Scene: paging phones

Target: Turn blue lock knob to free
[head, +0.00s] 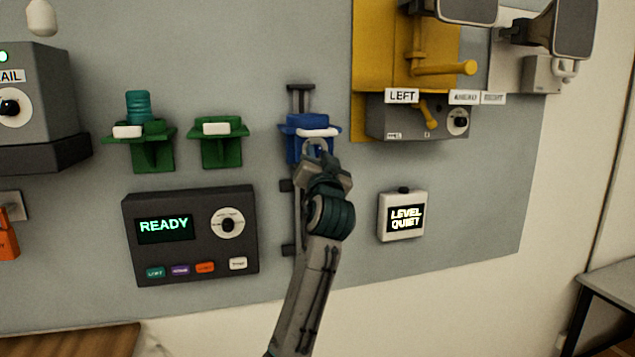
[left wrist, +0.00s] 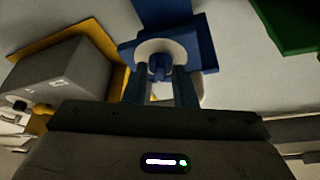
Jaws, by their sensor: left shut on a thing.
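The blue bracket (head: 296,131) is mounted on a dark vertical rail on the grey wall panel, with a white label on its front edge. My left gripper (head: 317,157) reaches up to it from below. In the left wrist view the blue lock knob (left wrist: 159,66) stands in a pale round disc (left wrist: 181,50) under the blue bracket (left wrist: 208,54). The two fingers of my left gripper (left wrist: 161,84) are shut on the knob, one on each side. In the head view the gripper hides the knob. My right gripper is not in view.
Two green brackets (head: 222,128) are left of the blue one; one holds a teal cylinder (head: 138,106). A dark READY box (head: 190,262) is lower left. A small LEVEL QUIET box (head: 403,216) is right of my arm. A grey LEFT box (head: 415,118) on a yellow plate (head: 377,45) is upper right.

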